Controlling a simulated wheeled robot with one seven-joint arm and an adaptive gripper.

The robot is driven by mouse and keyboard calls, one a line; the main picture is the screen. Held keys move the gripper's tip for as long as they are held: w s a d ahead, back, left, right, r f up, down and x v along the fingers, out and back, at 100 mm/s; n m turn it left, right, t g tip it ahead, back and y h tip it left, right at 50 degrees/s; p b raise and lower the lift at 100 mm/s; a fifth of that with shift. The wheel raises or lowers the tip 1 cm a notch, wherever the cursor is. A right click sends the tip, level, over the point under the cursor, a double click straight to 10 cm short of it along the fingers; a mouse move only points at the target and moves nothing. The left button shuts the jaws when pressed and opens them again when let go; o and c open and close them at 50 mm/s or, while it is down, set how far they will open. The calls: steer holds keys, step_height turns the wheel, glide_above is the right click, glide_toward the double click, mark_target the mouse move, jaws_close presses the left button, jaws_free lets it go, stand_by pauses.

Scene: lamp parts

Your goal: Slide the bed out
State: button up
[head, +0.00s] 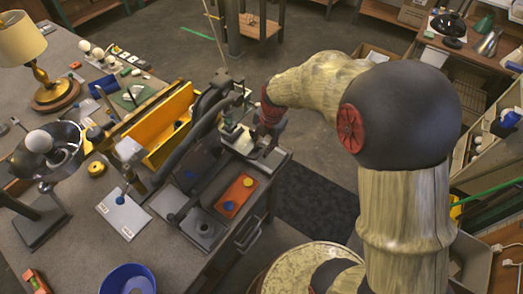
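A dark machine (215,115) with a thick curved arm stands at the right edge of the grey workbench. A dark flat bed (243,218) with raised edges lies at its foot, bearing an orange block with a blue disc. I cannot tell whether this whole surface is one sliding part. A pale metal fixture (238,141) sits at its far end. My gripper (264,134) is beside this fixture, on its right, at the far right of the bed. The gripper is small and dark here; its fingertips, their opening and any contact are not clear.
A yellow bin (163,125) stands left of the machine. A brass lamp (52,85), a metal lamp shade (45,150), a white plate (124,214) and a blue bowl (128,279) are on the bench. Open floor with a dark mat (315,200) lies right of the bed.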

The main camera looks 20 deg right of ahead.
mark_target(261, 152)
steer(key=shift+w+a+f, duration=0.1)
steer(key=shift+w+f, duration=0.05)
steer(key=shift+f, duration=0.6)
steer(key=shift+w+a+f, duration=0.1)
steer(key=shift+f, duration=0.65)
steer(key=shift+c, duration=0.7)
jaws_close()
